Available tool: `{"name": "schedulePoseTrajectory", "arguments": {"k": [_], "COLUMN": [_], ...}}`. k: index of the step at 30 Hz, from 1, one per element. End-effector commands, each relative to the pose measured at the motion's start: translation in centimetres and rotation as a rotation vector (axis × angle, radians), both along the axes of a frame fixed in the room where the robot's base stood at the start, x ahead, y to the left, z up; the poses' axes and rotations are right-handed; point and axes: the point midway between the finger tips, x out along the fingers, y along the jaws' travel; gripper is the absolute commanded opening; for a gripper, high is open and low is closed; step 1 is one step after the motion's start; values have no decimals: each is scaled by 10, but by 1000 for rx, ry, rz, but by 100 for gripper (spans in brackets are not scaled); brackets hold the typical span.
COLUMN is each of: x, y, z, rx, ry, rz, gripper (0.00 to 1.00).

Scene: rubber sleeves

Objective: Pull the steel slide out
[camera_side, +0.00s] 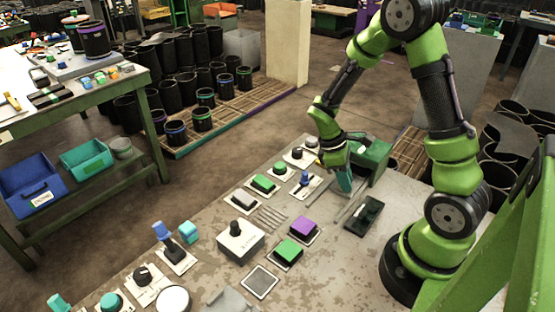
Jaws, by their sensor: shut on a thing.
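The steel slide (352,209) shows as thin grey rails low on the worktable, running from the green housing (373,154) toward the front left. My gripper (344,183) points down at the slide's near side, just left of the green housing. A teal piece shows at its tip. The jaws are shut on the slide, but the exact contact is small and partly hidden by the gripper.
A blue-handled lever (304,180), a purple button (303,227) and green buttons (288,252) stand to the left.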

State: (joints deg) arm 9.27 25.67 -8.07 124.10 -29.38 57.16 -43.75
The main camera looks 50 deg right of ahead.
Motion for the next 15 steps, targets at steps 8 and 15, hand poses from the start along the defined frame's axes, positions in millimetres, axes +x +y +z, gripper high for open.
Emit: {"name": "schedulePoseTrajectory", "arguments": {"k": [8, 15], "x": [0, 1], "y": [0, 42], "z": [0, 0], "rx": [0, 1], "ry": [-1, -2], "rz": [1, 9], "gripper": [0, 0]}}
